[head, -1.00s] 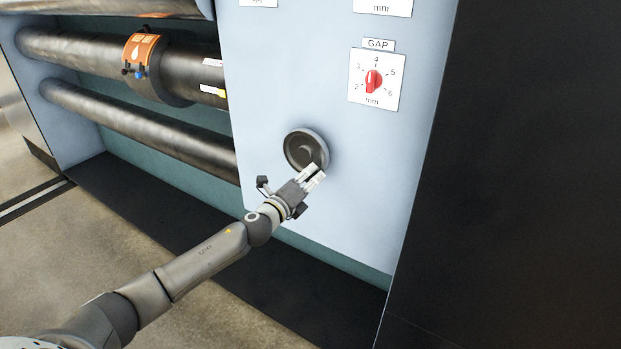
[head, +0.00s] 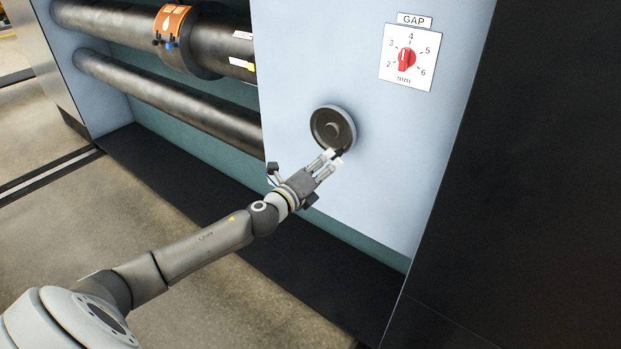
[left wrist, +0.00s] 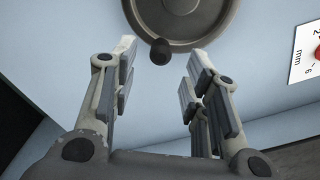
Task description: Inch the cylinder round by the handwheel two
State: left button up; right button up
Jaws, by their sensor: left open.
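The dark grey handwheel (head: 333,128) is mounted on the light blue machine panel. The left wrist view shows its lower rim (left wrist: 185,40) with a dark round knob (left wrist: 161,51) on it. My left gripper (head: 333,158) is open just below the wheel. In the left wrist view its fingers (left wrist: 158,75) stand apart, with the knob ahead of and between them, not gripped. The black cylinder (head: 130,28) runs across the bay to the left, with an orange plate (head: 172,20) on a thicker collar. My right gripper is not in view.
A GAP dial with a red pointer (head: 406,58) sits on the panel above right of the wheel. A second dark roller (head: 170,100) runs below the cylinder. A large black surface (head: 540,180) stands to the right. Open floor (head: 60,230) lies at the left.

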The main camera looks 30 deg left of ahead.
pick_arm(q)
jog(key=s, duration=0.6)
jog(key=shift+s+a, duration=0.25)
jog(key=shift+f, duration=0.1)
